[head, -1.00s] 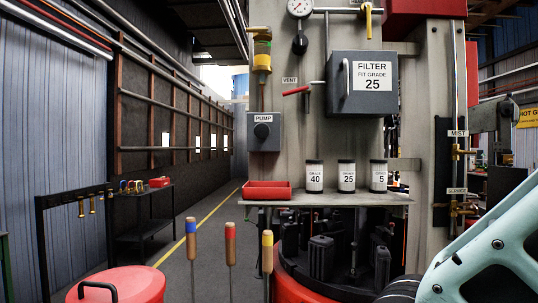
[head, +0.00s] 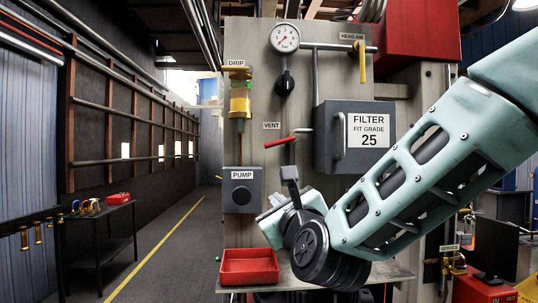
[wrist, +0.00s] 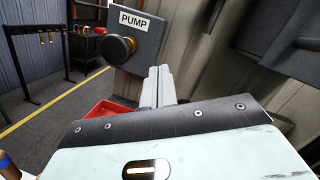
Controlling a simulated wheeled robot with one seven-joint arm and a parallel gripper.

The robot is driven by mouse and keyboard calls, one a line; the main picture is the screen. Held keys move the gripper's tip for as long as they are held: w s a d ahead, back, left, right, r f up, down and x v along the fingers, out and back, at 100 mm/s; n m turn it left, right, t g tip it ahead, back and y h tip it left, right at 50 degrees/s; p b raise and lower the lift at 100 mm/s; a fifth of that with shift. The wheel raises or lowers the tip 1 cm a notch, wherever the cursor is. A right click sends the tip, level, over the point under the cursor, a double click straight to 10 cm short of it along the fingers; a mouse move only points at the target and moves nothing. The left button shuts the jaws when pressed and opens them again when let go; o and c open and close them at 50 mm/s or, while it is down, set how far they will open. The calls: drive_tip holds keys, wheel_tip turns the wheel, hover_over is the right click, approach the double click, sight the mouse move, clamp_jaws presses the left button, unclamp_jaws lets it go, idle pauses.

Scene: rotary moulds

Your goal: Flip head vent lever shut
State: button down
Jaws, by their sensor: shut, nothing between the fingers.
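The vent lever (head: 281,141) is a red handle under the VENT label (head: 271,125). It points left and slightly down from its pivot, just left of the filter box. In the head view, my gripper (head: 277,199) is below the lever, right of the pump box (head: 242,190), and looks apart from the lever. In the wrist view, the gripper's two grey fingers (wrist: 158,88) are together with nothing between them, beside the pump box (wrist: 135,38). The lever is not visible in the wrist view.
The grey filter box (head: 354,137) stands out from the panel right of the lever. The yellow drip oiler (head: 239,100) is at upper left. A red tray (head: 249,267) sits on the shelf below. A gauge (head: 285,38) and a black knob (head: 285,82) are above.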

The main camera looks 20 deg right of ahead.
sight(280, 142)
drive_tip(key=w+d+r+m+h+p, duration=0.1)
drive_tip(key=w+r+p, duration=0.1)
drive_tip(key=w, duration=0.1)
drive_tip(key=w+d+r+m+p, duration=0.1)
drive_tip(key=w+r+p, duration=0.1)
drive_tip(key=w+p, duration=0.1)
drive_tip(key=w+d+r+m+t+h+p, duration=0.1)
drive_tip(key=w+r+m+p, duration=0.1)
drive_tip(key=w, duration=0.3)
drive_tip(key=shift+d+r+h+p, duration=0.3)
drive_tip(key=shift+d+r, duration=0.05)
drive_tip(key=shift+r, duration=0.15)
drive_tip(key=shift+s+a+r+p, duration=0.3)
drive_tip(key=shift+s+r+p, duration=0.3)
drive_tip(key=shift+p, duration=0.05)
drive_tip(key=shift+s+a+r+p, duration=0.3)
drive_tip(key=shift+s+r+p, duration=0.25)
drive_tip(key=shift+p, duration=0.05)
drive_tip(key=f+b, duration=0.1)
drive_tip(key=b, duration=0.5)
drive_tip(key=shift+w+m+h, duration=0.3)
drive_tip(key=shift+w+m, duration=0.05)
drive_tip(key=shift+m, duration=0.05)
drive_tip(key=b, duration=0.5)
drive_tip(key=shift+r+m, duration=0.2)
drive_tip(key=shift+m, duration=0.1)
